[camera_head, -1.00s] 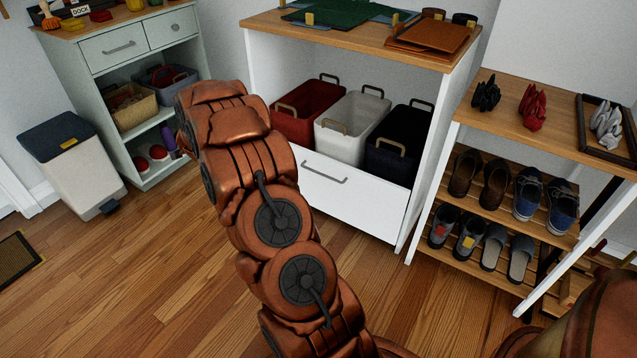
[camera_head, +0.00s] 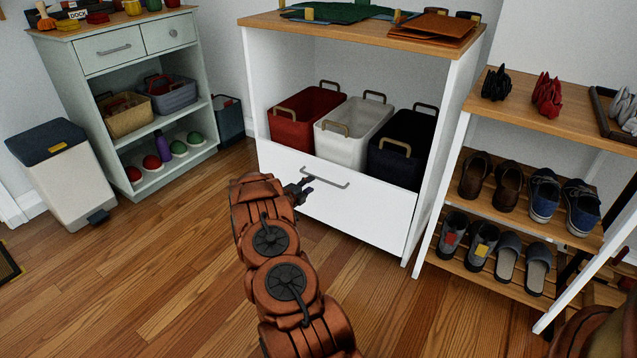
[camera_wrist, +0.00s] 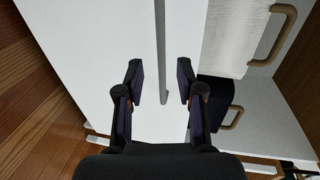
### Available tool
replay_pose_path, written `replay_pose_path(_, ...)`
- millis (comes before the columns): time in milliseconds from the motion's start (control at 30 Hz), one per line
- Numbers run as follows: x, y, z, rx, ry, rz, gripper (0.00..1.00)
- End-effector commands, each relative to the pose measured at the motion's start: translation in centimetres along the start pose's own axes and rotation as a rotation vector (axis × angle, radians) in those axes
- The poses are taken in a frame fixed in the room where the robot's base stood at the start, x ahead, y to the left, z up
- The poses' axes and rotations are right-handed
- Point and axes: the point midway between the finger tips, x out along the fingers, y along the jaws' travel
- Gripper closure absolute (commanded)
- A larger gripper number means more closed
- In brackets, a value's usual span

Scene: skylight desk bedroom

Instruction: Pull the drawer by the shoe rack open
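The white drawer (camera_head: 368,208) sits at the bottom of the white cabinet left of the shoe rack (camera_head: 510,230). Its front looks closed. Its grey bar handle (camera_head: 325,177) runs across the upper front. My gripper (camera_head: 303,189) is at the left part of the handle in the head view. In the wrist view my gripper (camera_wrist: 161,78) is open, with the handle (camera_wrist: 161,40) running between the two fingers and a gap on both sides. The wrist view also shows the drawer front (camera_wrist: 100,60). Contact with the handle cannot be seen.
A red bin (camera_head: 300,118), a white bin (camera_head: 350,125) and a dark bin (camera_head: 405,150) stand above the drawer front. A pale green cabinet (camera_head: 130,60) and a grey waste bin (camera_head: 65,170) stand left. Wooden floor (camera_head: 180,270) is clear before the drawer.

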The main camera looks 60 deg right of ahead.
Motion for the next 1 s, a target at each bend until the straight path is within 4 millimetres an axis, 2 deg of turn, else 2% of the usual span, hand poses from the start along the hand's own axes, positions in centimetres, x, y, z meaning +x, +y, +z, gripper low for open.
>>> replay_pose_path(500,6.0,0.0,0.1,0.001,-0.001,-0.002,0.63)
replay_pose_path(700,7.1,-0.1,0.1,0.001,-0.002,-0.001,0.63)
replay_pose_path(1000,7.3,-0.1,0.2,0.000,-0.003,0.000,0.63)
